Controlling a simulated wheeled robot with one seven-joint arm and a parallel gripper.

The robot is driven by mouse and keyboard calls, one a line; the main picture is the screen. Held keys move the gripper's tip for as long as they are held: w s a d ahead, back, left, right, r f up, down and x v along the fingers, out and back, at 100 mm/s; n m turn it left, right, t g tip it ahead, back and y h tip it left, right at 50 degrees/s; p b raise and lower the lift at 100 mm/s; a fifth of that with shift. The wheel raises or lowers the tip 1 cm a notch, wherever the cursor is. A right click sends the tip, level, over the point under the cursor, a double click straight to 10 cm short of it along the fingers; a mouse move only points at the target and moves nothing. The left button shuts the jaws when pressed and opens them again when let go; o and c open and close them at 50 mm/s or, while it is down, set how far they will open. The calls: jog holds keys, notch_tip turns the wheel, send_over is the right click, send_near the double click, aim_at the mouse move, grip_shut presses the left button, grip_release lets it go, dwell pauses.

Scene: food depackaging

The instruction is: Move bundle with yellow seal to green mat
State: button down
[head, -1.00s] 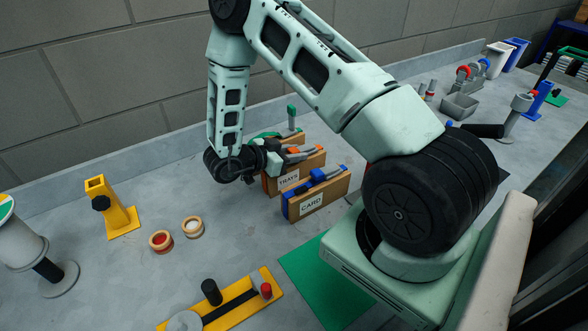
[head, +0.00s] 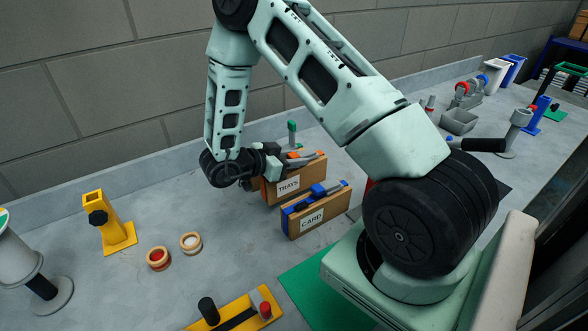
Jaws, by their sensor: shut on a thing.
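The green mat (head: 305,290) lies flat on the bench at the lower middle, partly covered by my base; its visible part is bare. My gripper (head: 276,166) is low at the left end of the wooden holder marked TRAYS (head: 289,190). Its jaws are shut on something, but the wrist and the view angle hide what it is. An orange-handled tool (head: 304,156) lies on top of that holder, right beside the fingers. I cannot make out a bundle or a yellow seal in the head view.
A CARD holder (head: 318,214) with a blue-handled tool stands between my gripper and the mat. A green-topped post (head: 292,130) is behind. Two round wooden pieces (head: 158,258), a yellow stand (head: 110,222) and a yellow fixture (head: 240,311) are left of the mat.

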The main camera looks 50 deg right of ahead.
notch_tip(320, 180, up, 7)
jog(key=shift+f+b, duration=0.1)
jog(key=shift+b, duration=0.6)
